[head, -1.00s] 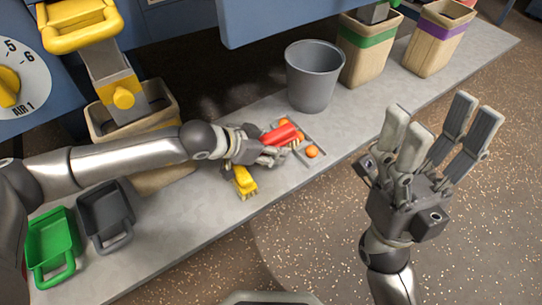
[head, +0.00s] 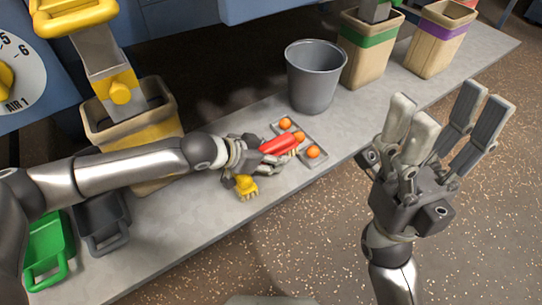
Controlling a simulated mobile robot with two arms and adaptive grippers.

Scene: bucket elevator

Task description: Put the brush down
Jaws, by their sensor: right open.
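My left gripper (head: 276,156) is low over the grey ledge, with its fingers around a red brush (head: 281,144). The red brush lies across the view of a small grey tray; its underside is partly hidden by the fingers. I cannot tell whether it touches the ledge or tray. A yellow brush-like thing with bristles (head: 246,186) is just below the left hand, partly hidden by it. My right gripper (head: 442,115) is open and empty, raised in front of the speckled floor, well apart from the ledge.
The small tray (head: 317,131) has orange balls (head: 312,152) at it. A grey bucket (head: 313,78) stands behind. Green (head: 48,245) and dark grey (head: 101,222) scoops lie at left. Beige buckets with green (head: 370,45) and purple (head: 441,35) bands stand at back right.

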